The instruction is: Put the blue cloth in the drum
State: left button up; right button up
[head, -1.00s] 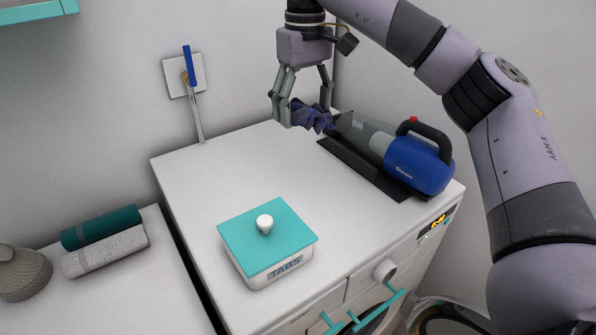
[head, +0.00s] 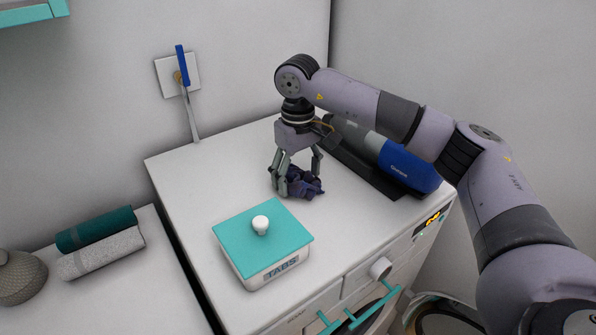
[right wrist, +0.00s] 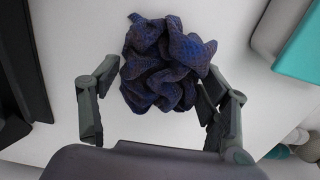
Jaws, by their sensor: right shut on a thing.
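The crumpled dark blue cloth (head: 308,187) is at the fingertips of my right gripper (head: 296,182), over the white machine top behind the teal-lidded box. In the right wrist view the cloth (right wrist: 165,65) is bunched between the two fingers of the right gripper (right wrist: 150,100), which is shut on it. Whether the cloth touches the top is hard to tell. My left gripper is not in view.
A teal-lidded TABS box (head: 262,262) stands in front of the gripper. A blue handheld vacuum (head: 408,168) lies on a dark base at the right, beneath my right arm. Rolled towels (head: 100,252) lie at the left. Teal bars (head: 360,312) stick out at the machine's front.

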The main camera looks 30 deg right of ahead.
jog(key=shift+f, duration=0.1)
jog(key=o, duration=0.4)
jog(key=shift+c, duration=0.2)
jog(key=o, duration=0.5)
jog(key=shift+c, duration=0.2)
